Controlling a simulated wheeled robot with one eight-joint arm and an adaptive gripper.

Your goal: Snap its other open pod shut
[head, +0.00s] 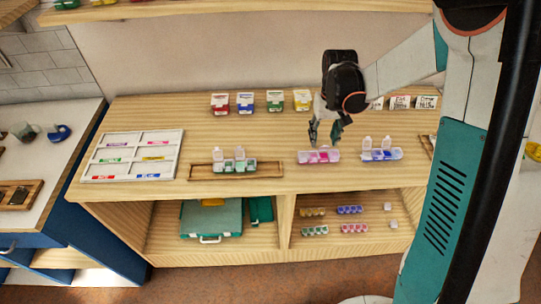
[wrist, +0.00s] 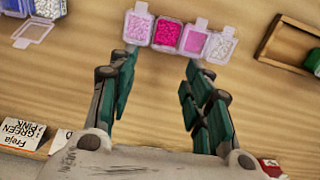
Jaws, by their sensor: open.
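A strip of pods with pink, magenta and whitish beads (head: 319,157) lies on the wooden counter below my gripper (head: 324,139). In the wrist view the strip (wrist: 181,36) lies just beyond the fingertips; small tabs stick out at its far edge, and I see no lid standing up on it. My gripper (wrist: 160,64) is open and empty, apart from the strip. To its right in the head view, a blue-bead strip (head: 381,155) has two lids standing open. A green-bead strip (head: 235,167) with two raised lids sits in the wooden tray (head: 270,170).
A white sorting board (head: 128,156) lies at the left. Several bead boxes (head: 246,103) stand at the back, with name cards (head: 400,102) to their right. A shelf below holds a teal case (head: 211,218) and more strips.

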